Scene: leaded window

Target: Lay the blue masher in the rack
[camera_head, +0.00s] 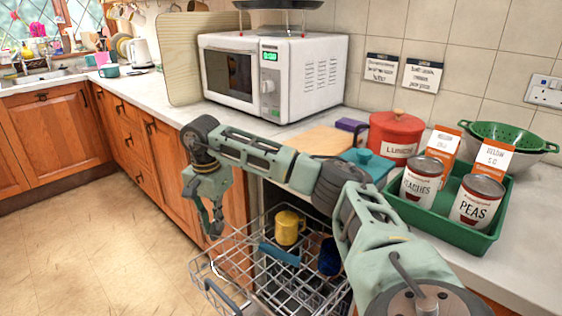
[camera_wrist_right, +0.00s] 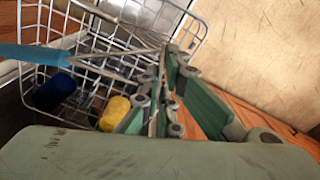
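The blue masher (camera_head: 280,254) shows its blue handle lying across the wire rack (camera_head: 222,257), over the rack's inside. In the right wrist view the handle (camera_wrist_right: 35,55) is at the left, and thin metal runs from it toward my right gripper; its far end is hard to make out among the wires. My right gripper (camera_head: 212,232) points down at the rack's left edge, left of the handle. In the right wrist view its fingers (camera_wrist_right: 168,52) are close to the rack rim; whether they touch the masher is unclear. My left gripper is not in view.
A yellow mug (camera_head: 289,227) and a dark blue mug (camera_head: 329,257) are in the rack. Above, the counter holds a microwave (camera_head: 270,75), a red lunch tin (camera_head: 395,138), a teal container (camera_head: 367,167) and a green tray (camera_head: 440,229) with cans. The floor (camera_head: 110,240) to the left is clear.

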